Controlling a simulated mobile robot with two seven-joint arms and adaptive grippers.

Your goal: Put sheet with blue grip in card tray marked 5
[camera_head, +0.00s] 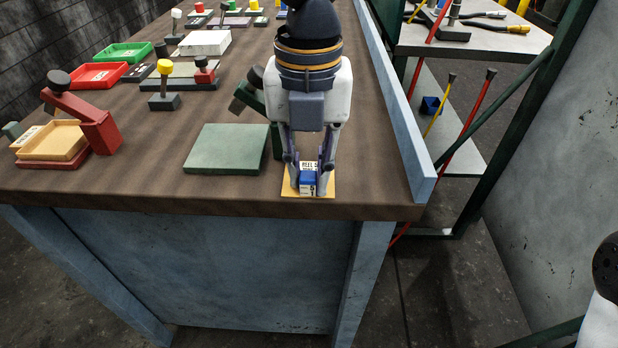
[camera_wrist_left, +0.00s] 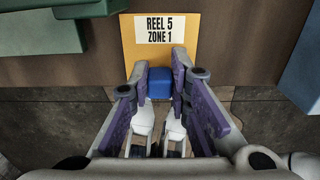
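The yellow sheet (camera_head: 327,187) lies at the table's near edge, and its blue grip (camera_head: 308,181) stands at its near end. In the left wrist view the sheet (camera_wrist_left: 130,43) carries a white label reading "REEL 5 ZONE 1", and the blue grip (camera_wrist_left: 160,84) sits between the fingers. My left gripper (camera_head: 309,178) reaches down with one finger on each side of the grip, very close to it. Whether both fingers touch it is unclear. My right gripper is out of view. No tray marking 5 is legible.
A green flat block (camera_head: 227,148) lies left of the sheet. A tan tray (camera_head: 52,141) in a red stand, a red tray (camera_head: 97,75) and a green tray (camera_head: 123,53) are on the left. A blue rail (camera_head: 400,120) borders the table's right side.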

